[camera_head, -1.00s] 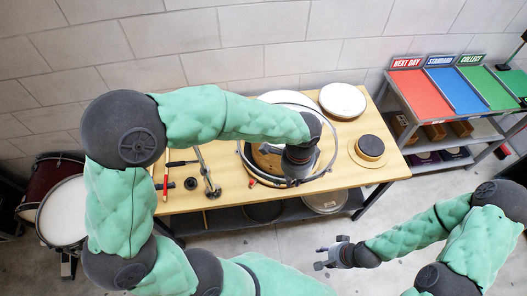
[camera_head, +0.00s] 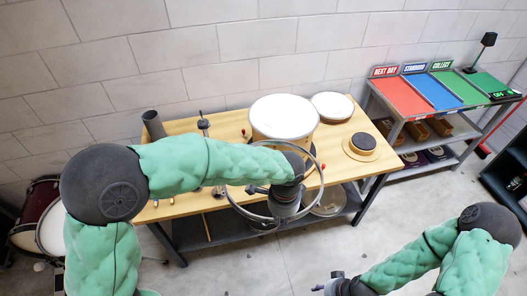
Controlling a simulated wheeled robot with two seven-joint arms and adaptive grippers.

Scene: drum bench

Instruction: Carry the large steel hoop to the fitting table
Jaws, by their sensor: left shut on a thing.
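The large steel hoop (camera_head: 321,178) is a thin, wide metal ring. It is held up in front of the wooden table, overlapping the table's front edge in the head view. My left gripper (camera_head: 284,208) points down and is shut on the hoop's rim; the arm hides part of the ring and the fingertips are hard to make out. My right gripper (camera_head: 330,285) is low at the bottom edge, away from the hoop, partly cut off, its jaws unclear. I cannot tell whether this wooden table (camera_head: 338,160) is the fitting table.
A white-headed drum (camera_head: 284,116), a smaller white round (camera_head: 332,105) and a dark-topped round piece (camera_head: 363,142) stand on the wooden table. A rack (camera_head: 405,97) with red, blue and green lanes is at right. A red drum (camera_head: 35,210) stands at left. Floor in front is clear.

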